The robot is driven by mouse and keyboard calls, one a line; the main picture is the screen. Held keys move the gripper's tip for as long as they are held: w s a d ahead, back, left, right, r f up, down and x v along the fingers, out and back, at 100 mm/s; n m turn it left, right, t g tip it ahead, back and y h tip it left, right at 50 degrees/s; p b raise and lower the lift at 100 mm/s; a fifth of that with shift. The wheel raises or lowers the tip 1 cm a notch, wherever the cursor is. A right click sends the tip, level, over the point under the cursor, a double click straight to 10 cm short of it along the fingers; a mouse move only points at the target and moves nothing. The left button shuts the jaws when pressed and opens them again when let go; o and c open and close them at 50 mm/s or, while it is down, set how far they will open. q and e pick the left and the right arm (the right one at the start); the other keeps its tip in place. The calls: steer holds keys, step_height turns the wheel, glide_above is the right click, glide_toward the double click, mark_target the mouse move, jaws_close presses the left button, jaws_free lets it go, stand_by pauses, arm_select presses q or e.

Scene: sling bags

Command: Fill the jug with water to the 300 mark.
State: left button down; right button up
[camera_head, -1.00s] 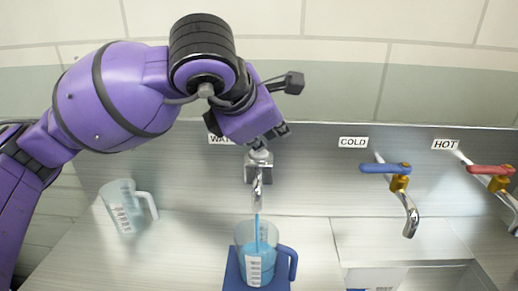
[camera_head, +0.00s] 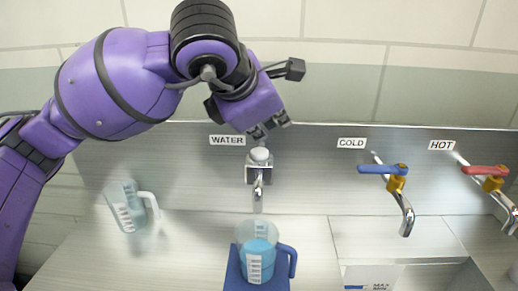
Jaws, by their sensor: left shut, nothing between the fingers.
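A clear jug (camera_head: 258,252) with a blue handle and a white scale strip stands upright on a blue stand (camera_head: 233,274) under the water tap (camera_head: 258,182). Blue water fills much of the jug, but I cannot read the marks at this size. No stream falls from the spout. My left gripper (camera_head: 268,127) is shut and empty just above the tap's round top button (camera_head: 260,154), apart from it. My right gripper is not in view.
A second jug (camera_head: 128,205) with a pale handle stands on the counter at the left. A blue-handled cold tap (camera_head: 384,169) and a red-handled hot tap (camera_head: 486,170) are at the right, above a sink (camera_head: 432,277). Counter between the jugs is clear.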

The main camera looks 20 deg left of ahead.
arm_select(q)
step_height(320, 180, up, 4)
steer(key=shift+r+p, duration=0.1)
steer(key=shift+p, duration=0.75)
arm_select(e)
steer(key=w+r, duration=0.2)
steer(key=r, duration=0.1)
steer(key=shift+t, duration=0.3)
